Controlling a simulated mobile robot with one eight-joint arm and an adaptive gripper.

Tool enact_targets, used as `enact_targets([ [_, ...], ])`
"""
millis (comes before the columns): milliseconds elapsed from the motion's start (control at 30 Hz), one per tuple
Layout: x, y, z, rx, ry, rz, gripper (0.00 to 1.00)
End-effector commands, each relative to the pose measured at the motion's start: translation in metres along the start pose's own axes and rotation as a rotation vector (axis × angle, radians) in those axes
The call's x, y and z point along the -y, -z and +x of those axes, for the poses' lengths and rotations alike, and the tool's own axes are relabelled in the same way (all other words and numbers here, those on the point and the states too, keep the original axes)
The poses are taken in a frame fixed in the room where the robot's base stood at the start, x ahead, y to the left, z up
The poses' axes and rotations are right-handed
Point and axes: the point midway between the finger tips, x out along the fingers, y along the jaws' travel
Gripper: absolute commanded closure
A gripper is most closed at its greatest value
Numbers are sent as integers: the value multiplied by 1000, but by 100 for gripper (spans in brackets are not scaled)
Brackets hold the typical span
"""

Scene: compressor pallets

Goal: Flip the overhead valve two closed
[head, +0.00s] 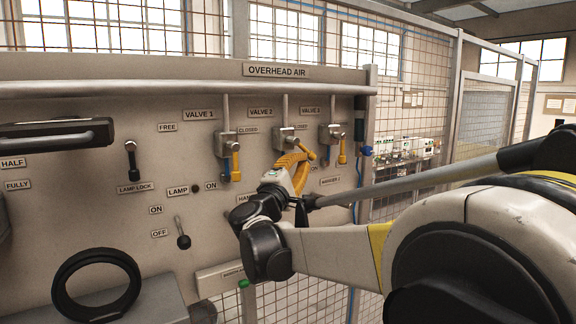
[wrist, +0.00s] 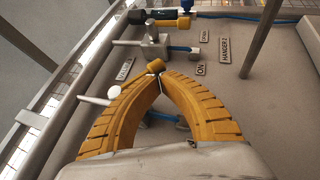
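Valve 2 (head: 286,138) is the middle of the three overhead valves on the panel in the head view. Its yellow lever (head: 305,151) slants down to the right. In the wrist view the yellow lever end (wrist: 155,66) lies right at my fingertips, and the lever runs diagonally past the left finger. My gripper (head: 301,158) has its yellow ribbed fingers at this lever. In the wrist view the tips of my gripper (wrist: 161,77) come together. I see no lever clearly clamped between them. Much of valve 2's body is hidden by the fingers there.
Valve 1 (head: 226,145) stands to the left and valve 3 (head: 331,133) close to the right, both with yellow levers hanging down. A grey pipe (head: 180,88) crosses above the valves. A black hose fitting (head: 360,122) hangs at the panel's right edge.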

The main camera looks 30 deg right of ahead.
Motion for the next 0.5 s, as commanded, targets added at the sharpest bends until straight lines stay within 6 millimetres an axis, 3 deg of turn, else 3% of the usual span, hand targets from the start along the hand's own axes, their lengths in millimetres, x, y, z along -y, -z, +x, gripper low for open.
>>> enact_targets([
  [500,-3,-10,16,0,-45,-26,100],
])
